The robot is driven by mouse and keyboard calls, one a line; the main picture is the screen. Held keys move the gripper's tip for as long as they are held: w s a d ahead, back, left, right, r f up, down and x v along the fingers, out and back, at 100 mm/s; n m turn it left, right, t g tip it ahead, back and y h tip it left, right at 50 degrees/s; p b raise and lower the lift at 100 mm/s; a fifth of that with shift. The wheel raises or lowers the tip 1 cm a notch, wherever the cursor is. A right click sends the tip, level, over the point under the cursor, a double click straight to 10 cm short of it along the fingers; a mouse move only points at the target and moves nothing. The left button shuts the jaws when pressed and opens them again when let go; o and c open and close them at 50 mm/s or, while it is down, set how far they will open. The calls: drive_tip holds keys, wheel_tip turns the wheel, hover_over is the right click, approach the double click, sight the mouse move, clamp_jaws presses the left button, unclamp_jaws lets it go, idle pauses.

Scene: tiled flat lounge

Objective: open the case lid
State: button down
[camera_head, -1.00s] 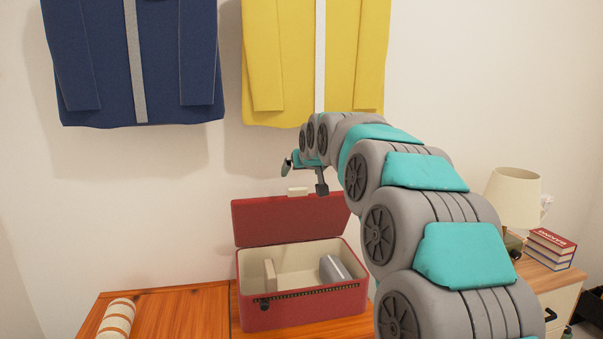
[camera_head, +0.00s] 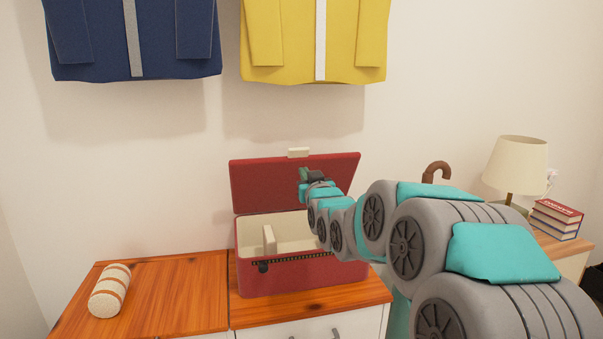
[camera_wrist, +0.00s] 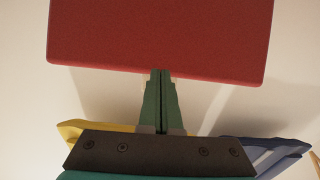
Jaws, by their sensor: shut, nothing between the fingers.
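The red case (camera_head: 300,274) stands on the wooden cabinet top. Its lid (camera_head: 262,185) is raised at the back, standing roughly upright, with a cream latch piece (camera_head: 298,153) on its top edge. The case's cream interior is partly visible, with a pale block (camera_head: 269,240) inside; my arm hides the right part. My gripper (camera_head: 306,173) is in front of the lid's inner face. In the wrist view the shut, empty green fingers (camera_wrist: 160,74) point at the edge of the red lid (camera_wrist: 160,40); whether they touch it I cannot tell.
A cream roll with brown bands (camera_head: 110,290) lies on the cabinet top (camera_head: 190,290) to the left. A lamp (camera_head: 515,165) and stacked books (camera_head: 555,219) stand at the right. Blue (camera_head: 100,40) and yellow (camera_head: 280,40) jackets hang on the wall above.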

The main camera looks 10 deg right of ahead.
drive_tip(key=s+f+t+b, duration=0.4)
drive_tip(key=s+t+b, duration=0.1)
drive_tip(key=s, duration=0.4)
approach(299, 151)
drive_tip(key=shift+m, duration=0.3)
drive_tip(key=x, duration=0.4)
drive_tip(key=b+x, duration=0.1)
drive_tip(key=x, duration=0.1)
drive_tip(key=shift+w, duration=0.5)
drive_tip(key=shift+g, duration=0.7)
drive_tip(key=p+x, duration=0.1)
drive_tip(key=x, duration=0.1)
drive_tip(key=r+p+x, duration=0.1)
drive_tip(key=x, duration=0.1)
drive_tip(key=shift+w+r+p, duration=0.1)
drive_tip(key=shift+w+p, duration=0.25)
drive_tip(key=shift+g, duration=0.3)
